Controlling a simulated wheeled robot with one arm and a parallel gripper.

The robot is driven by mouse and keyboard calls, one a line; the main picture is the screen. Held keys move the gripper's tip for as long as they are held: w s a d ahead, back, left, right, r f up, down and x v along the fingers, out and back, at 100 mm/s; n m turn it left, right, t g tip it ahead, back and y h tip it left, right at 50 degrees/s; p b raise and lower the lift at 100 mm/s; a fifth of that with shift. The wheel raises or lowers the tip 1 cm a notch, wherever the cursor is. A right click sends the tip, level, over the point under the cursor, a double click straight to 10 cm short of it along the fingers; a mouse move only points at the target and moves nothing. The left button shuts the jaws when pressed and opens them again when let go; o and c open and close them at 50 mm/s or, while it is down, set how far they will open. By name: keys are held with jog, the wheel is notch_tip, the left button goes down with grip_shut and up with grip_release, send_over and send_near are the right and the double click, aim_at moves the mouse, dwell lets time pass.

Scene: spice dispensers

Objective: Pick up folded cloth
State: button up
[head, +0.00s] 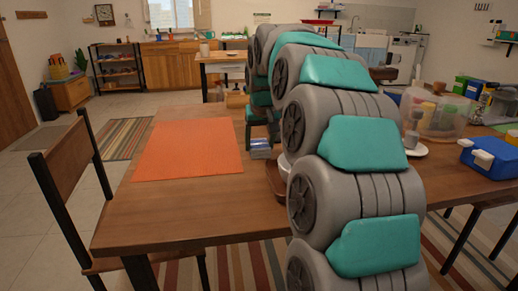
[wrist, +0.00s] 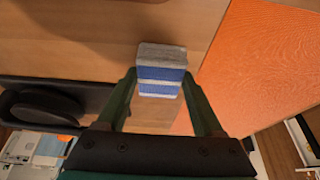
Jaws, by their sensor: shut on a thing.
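The folded cloth (wrist: 161,72) is a small thick block with grey-white and blue bands. In the wrist view it sits between the two green fingers of my gripper (wrist: 160,84), which is shut on it. In the head view the cloth (head: 260,149) shows just right of the orange mat, low by the wooden table top. I cannot tell whether it touches the table. My arm hides most of the gripper in the head view.
The orange mat (head: 190,150) lies flat on the wooden table (head: 165,214), bare. A brown tray (head: 275,182) is partly behind my arm. At the right are a clear container (head: 437,115) and a blue box (head: 488,157). A chair (head: 70,165) stands at left.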

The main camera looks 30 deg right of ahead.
jog(key=c, duration=0.7)
jog(key=shift+o, duration=0.2)
jog(key=shift+r, duration=0.15)
